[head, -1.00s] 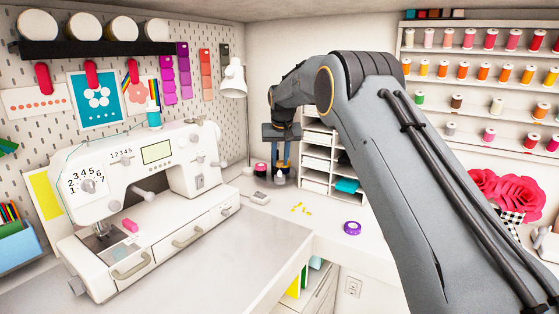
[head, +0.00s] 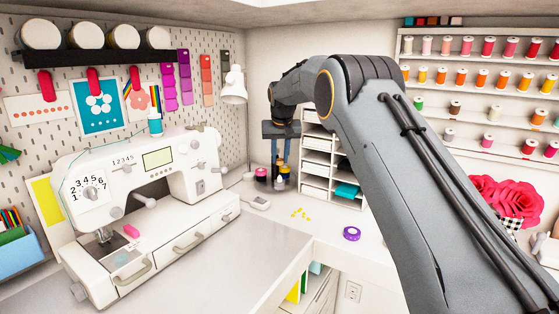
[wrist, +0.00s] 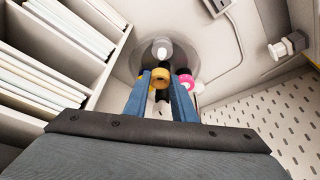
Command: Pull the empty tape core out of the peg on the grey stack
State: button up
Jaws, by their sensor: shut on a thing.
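My gripper (head: 280,162) reaches down in the far corner of the counter, beside the white shelf unit. Its two blue fingers (wrist: 163,82) point at the grey stack (head: 280,183). In the wrist view the stack is a round grey shape with a pale, round-topped peg (wrist: 162,50). A yellow ring (wrist: 158,77), which looks like the tape core, is between the fingertips, and the gripper is shut on it. The fingers partly cover the ring. I cannot tell whether it is still around the peg.
A pink and black roll (head: 261,174) stands close on the left; it also shows in the wrist view (wrist: 186,82). The white shelf unit (head: 318,165) is close on the right. A purple tape roll (head: 351,233) and yellow bits (head: 300,213) lie on the counter.

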aim_at(280, 161)
dwell(0.3)
jog(key=shift+r+p, duration=0.6)
jog(key=shift+r, duration=0.85)
jog(key=shift+r+p, duration=0.7)
jog(key=shift+r, duration=0.85)
notch_tip(280, 161, up, 3)
jog(key=shift+f+p, duration=0.1)
jog(key=shift+p, duration=0.8)
